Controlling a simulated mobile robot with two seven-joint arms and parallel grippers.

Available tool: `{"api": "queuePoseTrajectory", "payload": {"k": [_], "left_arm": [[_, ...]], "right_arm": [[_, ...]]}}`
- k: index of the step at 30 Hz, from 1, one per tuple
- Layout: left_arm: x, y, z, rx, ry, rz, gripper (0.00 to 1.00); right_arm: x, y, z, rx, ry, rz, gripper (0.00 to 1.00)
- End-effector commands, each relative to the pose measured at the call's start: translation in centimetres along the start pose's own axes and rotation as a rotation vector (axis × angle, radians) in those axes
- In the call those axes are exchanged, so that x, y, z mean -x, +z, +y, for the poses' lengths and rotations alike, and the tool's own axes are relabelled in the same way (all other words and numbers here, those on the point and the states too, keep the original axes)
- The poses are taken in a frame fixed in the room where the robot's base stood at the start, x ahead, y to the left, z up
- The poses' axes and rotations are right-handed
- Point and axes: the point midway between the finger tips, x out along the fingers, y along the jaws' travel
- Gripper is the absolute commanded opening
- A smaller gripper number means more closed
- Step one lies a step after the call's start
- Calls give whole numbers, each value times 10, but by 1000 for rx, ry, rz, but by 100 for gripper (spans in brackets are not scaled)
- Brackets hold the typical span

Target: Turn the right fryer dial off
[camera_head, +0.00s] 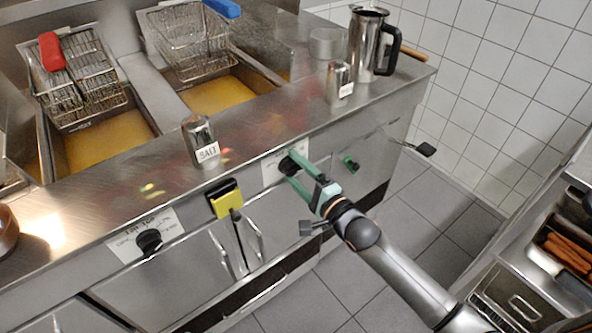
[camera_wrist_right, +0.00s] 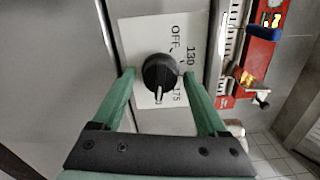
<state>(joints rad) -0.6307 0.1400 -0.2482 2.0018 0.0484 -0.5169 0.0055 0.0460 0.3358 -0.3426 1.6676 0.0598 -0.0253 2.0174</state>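The right fryer dial (camera_head: 289,165) is a round black knob on a white label on the fryer's front panel. In the right wrist view the dial (camera_wrist_right: 159,72) shows close up, with "OFF", "130" and "175" printed around it. Its white pointer mark faces down in that picture, away from "OFF". My right gripper (camera_head: 291,172) is at the dial. Its green fingers are open, one on each side of the knob, as the right wrist view (camera_wrist_right: 158,74) shows. A firm grip on the dial is not visible. My left gripper is not in view.
The left fryer dial (camera_head: 149,241) is farther left on the panel. Between the dials is a yellow and black item (camera_head: 225,198). Salt shakers (camera_head: 201,140), a metal jug (camera_head: 369,42) and two fryer baskets (camera_head: 190,40) are above. Tiled floor lies in front.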

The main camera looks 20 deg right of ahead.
Motion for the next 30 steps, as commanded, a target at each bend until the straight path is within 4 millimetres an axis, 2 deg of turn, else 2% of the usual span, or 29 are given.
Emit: {"api": "queuePoseTrajectory", "payload": {"k": [2,18,19,30], "left_arm": [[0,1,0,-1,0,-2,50],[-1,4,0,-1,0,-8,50],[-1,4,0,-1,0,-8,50],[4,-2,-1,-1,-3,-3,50]], "right_arm": [[0,0,0,0,0,0,66],[0,0,0,1,0,0,5],[0,0,0,1,0,0,3],[0,0,-2,73,0,1,3]]}}
